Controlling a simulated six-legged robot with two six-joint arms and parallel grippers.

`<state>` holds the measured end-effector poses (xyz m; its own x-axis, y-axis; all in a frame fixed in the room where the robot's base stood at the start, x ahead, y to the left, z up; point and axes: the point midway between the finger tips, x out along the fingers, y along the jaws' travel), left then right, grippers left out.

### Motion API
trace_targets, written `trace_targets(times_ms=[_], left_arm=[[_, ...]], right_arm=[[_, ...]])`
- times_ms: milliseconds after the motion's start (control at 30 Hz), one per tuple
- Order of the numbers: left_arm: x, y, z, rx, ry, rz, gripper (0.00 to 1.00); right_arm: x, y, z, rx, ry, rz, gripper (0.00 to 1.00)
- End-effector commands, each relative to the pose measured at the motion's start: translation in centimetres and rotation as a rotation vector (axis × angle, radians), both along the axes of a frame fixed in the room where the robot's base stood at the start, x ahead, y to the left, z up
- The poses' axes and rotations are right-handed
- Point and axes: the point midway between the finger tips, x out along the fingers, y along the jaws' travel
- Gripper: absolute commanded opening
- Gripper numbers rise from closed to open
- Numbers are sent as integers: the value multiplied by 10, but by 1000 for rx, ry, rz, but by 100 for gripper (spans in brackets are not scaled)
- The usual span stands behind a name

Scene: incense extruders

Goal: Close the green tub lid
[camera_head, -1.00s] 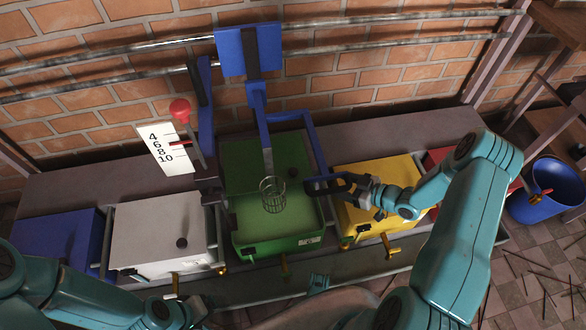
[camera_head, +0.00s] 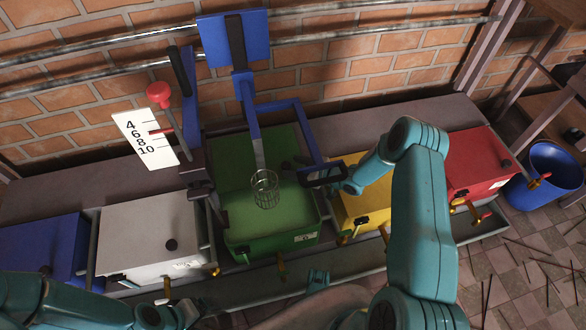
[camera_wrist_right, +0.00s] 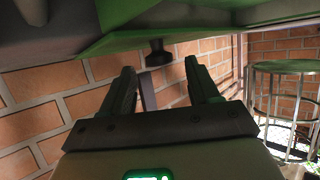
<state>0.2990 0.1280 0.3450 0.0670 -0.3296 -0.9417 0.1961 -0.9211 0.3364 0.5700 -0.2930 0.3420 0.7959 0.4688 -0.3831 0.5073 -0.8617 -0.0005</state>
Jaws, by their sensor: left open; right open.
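The green tub (camera_head: 275,240) stands in the middle of the row, below a blue press frame. Its green top has a darker rear part and a lighter front part; I cannot tell the lid's exact angle from above. In the right wrist view, a green panel (camera_wrist_right: 200,22), apparently the lid, hangs over my gripper, with a black knob (camera_wrist_right: 157,52) below its edge. My right gripper (camera_head: 293,163) is at the tub's right rear, open and empty; its spread fingers show in the wrist view (camera_wrist_right: 165,85). My left gripper (camera_head: 182,314) is open at the bottom edge, partly cut off.
A brick wall stands behind.

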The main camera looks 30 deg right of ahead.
Motion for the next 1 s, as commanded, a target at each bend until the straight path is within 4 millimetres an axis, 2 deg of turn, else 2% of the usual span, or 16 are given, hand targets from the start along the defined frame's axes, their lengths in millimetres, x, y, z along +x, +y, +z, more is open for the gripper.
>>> trace_targets(times_ms=[100,400,467,600,833,1000], left_arm=[[1,1,-3,0,-1,3,91],[1,1,-3,0,-1,3,91],[1,1,-3,0,-1,3,91],[1,1,-3,0,-1,3,91],[1,0,-2,0,0,2,91],[0,0,1,0,1,0,91]], right_arm=[[8,5,-4,-1,0,0,61],[10,6,-4,0,0,-1,61],[10,6,-4,0,0,-1,44],[10,6,-4,0,0,-1,0],[7,6,-4,1,0,0,0],[-5,10,-3,1,1,1,0]])
